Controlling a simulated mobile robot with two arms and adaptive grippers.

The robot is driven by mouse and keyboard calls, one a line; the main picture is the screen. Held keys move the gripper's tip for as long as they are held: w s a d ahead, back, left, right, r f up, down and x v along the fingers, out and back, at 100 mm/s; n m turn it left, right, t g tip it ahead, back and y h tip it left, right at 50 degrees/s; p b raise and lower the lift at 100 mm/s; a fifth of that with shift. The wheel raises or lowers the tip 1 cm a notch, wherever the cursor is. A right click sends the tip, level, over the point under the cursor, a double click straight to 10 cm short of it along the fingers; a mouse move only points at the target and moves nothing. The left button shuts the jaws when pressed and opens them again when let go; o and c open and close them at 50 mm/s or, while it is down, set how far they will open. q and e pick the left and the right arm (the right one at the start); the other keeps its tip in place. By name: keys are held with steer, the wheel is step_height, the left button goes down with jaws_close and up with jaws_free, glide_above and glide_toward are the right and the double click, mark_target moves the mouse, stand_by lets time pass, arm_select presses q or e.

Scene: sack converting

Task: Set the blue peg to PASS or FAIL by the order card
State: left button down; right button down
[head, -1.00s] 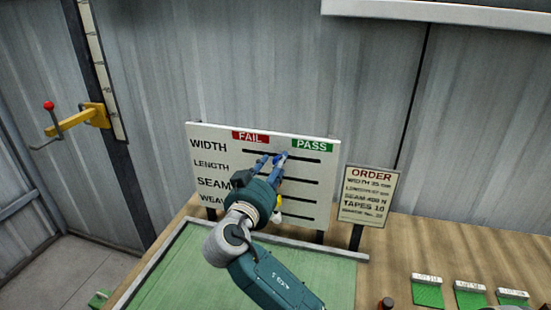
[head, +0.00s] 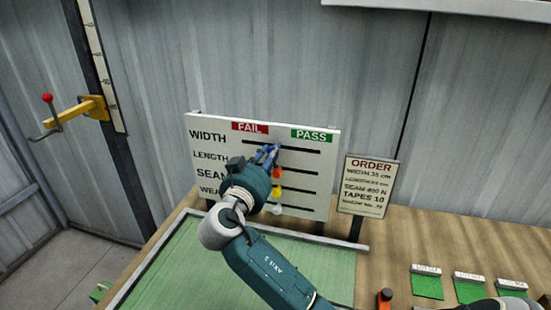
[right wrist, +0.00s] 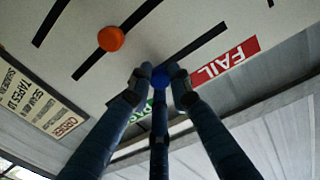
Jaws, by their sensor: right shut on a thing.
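The white board (head: 215,150) stands upright with a red FAIL label (head: 250,127) at upper left and a green PASS label (head: 312,134) at upper right. The blue peg (right wrist: 160,79) sits in the top slot, the WIDTH row. My right gripper (head: 268,152) is shut on the blue peg, left of the slot's middle; the fingers largely hide the peg in the head view. The order card (head: 368,186) stands right of the board; it reads WIDTH 35 cm, with smaller lines partly blurred. My left gripper is not in view.
Orange (head: 276,173), yellow (head: 276,190) and white (head: 276,209) pegs sit in the lower slots, close below my right gripper. A green mat (head: 190,265) with a raised grey rim lies in front. Green labelled samples (head: 427,286) lie at right on the wooden bench.

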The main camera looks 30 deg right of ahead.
steer(key=w+a+b, duration=0.4)
steer(key=w, duration=0.1)
steer(key=shift+w+a+f+b, duration=0.2)
steer(key=shift+a+b, duration=0.1)
steer(key=shift+b, duration=0.1)
steer(key=shift+w+a+r, duration=0.1)
steer(key=shift+w+a, duration=0.1)
steer(key=shift+r, duration=0.25)
steer(key=c, duration=1.6)
jaws_free()
steer(key=shift+a, duration=0.1)
steer(key=shift+f, duration=0.1)
glide_toward(249, 142)
steer(key=shift+v, duration=1.15)
